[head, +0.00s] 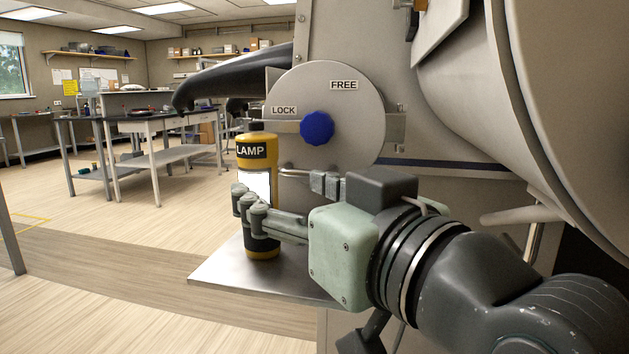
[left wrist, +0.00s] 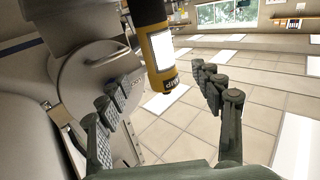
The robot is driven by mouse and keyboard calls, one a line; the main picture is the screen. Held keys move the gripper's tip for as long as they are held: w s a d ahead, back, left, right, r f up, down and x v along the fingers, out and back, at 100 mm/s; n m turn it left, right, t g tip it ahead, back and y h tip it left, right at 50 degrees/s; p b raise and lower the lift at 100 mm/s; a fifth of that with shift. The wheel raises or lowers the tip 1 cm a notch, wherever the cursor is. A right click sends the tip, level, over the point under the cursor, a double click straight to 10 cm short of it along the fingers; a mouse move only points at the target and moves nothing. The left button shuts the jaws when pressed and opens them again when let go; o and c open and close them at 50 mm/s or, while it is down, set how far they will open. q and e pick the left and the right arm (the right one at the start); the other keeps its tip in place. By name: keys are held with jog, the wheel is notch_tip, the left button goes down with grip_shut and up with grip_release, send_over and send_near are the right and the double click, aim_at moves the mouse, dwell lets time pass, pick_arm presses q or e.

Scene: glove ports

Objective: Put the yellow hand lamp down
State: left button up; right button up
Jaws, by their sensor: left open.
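The yellow hand lamp (head: 258,152) is an upright cylinder with black bands, a white panel and the word LAMP. Its base appears to rest on the metal shelf (head: 222,272). My left gripper (head: 281,188) is open at the lamp's lower half, one finger crossing in front of it in the head view and hiding part of its body. In the left wrist view the lamp (left wrist: 161,50) appears upside down between the spread fingers (left wrist: 163,95), with gaps on both sides. Contact is not visible. My right gripper is not in view.
A round plate (head: 355,115) with a blue knob (head: 317,127) and LOCK and FREE labels stands just behind the lamp. A dark curved shape (head: 225,80) juts out above left. A large metal cylinder (head: 480,80) is at the right. Open floor (head: 110,235) lies left of the shelf.

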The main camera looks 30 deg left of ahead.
aim_at(267, 179)
pick_arm(q)
jog(key=shift+w, duration=0.35)
jog(key=shift+w+a, duration=0.15)
jog(key=shift+a, duration=0.2)
jog(key=shift+w+a, duration=0.25)
jog(key=shift+a, duration=0.6)
jog(key=p+x, duration=0.1)
jog(key=x, duration=0.4)
jog(key=shift+a+f, duration=0.1)
jog(key=shift+f, duration=0.1)
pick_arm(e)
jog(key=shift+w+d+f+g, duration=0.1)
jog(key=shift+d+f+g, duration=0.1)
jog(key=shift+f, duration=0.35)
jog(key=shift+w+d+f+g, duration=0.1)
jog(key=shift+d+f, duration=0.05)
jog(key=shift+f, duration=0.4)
pick_arm(q)
jog(key=shift+c, duration=0.4)
jog(key=c, duration=1.4)
jog(key=shift+r, duration=0.15)
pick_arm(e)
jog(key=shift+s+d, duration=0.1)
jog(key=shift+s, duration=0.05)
